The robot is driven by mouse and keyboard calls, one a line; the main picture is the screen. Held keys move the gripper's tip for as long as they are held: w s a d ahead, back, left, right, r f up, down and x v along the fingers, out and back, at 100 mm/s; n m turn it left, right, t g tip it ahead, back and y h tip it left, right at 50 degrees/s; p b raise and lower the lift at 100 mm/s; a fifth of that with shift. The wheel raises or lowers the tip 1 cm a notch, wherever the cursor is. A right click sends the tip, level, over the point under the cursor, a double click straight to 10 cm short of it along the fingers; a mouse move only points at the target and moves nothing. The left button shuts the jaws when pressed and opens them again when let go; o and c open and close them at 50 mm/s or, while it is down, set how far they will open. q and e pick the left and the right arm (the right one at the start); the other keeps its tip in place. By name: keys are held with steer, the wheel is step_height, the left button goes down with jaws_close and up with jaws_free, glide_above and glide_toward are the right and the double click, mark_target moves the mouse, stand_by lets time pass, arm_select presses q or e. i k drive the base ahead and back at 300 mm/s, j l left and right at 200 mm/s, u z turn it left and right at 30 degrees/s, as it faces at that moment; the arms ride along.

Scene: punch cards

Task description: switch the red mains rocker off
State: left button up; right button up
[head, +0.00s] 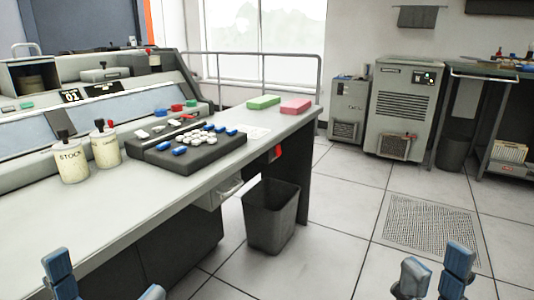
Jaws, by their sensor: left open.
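A red part (278,152), which looks like the mains rocker, shows on the dark side panel under the right end of the desk (222,163). It is small, and I cannot tell its position. My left gripper (105,279) is open at the bottom left, in front of the desk and well away from the red part. My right gripper (436,266) is at the bottom right over the floor. Its fingertips are apart with nothing seen between them, and it is also away from the red part.
A grey waste bin (271,218) stands on the floor just below the red part. The desk holds a black keyboard (188,150), two cream pots (71,164) and green and pink blocks (264,102). The tiled floor on the right is mostly clear, with a floor grille (432,222).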

mark_target(278, 150)
steer(key=i+l+u, duration=0.2)
steer(key=i+l, duration=0.6)
